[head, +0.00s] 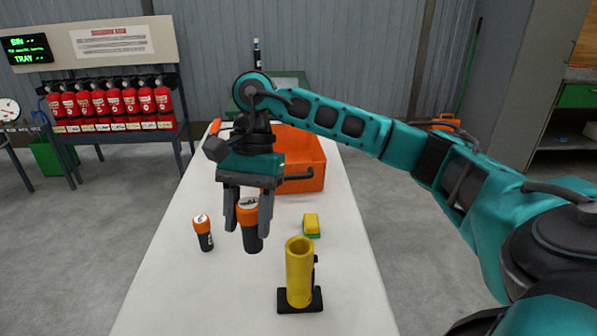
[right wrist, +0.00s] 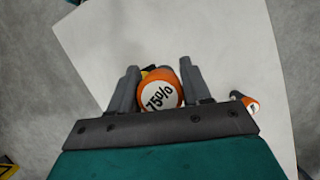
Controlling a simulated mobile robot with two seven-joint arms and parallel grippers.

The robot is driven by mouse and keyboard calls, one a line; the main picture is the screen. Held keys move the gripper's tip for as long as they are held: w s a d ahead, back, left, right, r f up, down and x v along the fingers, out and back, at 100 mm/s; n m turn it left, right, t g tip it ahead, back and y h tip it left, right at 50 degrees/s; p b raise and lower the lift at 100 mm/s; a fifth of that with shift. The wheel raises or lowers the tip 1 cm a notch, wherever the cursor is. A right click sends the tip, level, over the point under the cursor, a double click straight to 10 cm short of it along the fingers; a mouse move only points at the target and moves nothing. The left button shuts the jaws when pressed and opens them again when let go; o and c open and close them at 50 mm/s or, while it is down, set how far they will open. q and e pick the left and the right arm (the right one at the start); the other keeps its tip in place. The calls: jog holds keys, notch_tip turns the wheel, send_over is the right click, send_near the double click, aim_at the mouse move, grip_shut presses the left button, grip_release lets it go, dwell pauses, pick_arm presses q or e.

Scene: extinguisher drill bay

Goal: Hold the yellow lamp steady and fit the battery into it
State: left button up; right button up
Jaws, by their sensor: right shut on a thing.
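The yellow lamp (head: 299,270) stands upright on a black base on the white table, its round top open and empty-looking. My right gripper (head: 249,215) is shut on a battery (head: 251,236) with an orange top and black body. It holds the battery upright, to the left of the lamp and a little beyond it. In the right wrist view the held battery (right wrist: 161,90) shows a white label reading 75% between the fingers. A second orange-and-black battery (head: 203,233) stands on the table to the left, and shows at the right in the wrist view (right wrist: 247,104). My left gripper is not in view.
An orange bin (head: 305,165) stands farther back on the white table (head: 170,290). A yellow-and-green sponge-like block (head: 311,225) lies behind the lamp. A rack of red extinguishers (head: 115,100) is at the back left. The table's front left is clear.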

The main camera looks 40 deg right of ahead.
jog(key=s+d+r+m+t+b, duration=0.3)
jog(key=d+r+m+t, duration=0.35)
jog(key=m, duration=0.85)
pick_arm(q)
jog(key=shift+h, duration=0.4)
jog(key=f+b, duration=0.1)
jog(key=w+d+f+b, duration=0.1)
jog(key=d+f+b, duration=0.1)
jog(key=b, duration=0.1)
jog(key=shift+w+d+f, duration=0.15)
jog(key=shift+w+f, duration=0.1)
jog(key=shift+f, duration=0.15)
pick_arm(e)
jog(key=shift+g, duration=0.35)
jog(key=f, duration=0.4)
jog(key=shift+s+d, duration=0.1)
jog(key=shift+d, duration=0.25)
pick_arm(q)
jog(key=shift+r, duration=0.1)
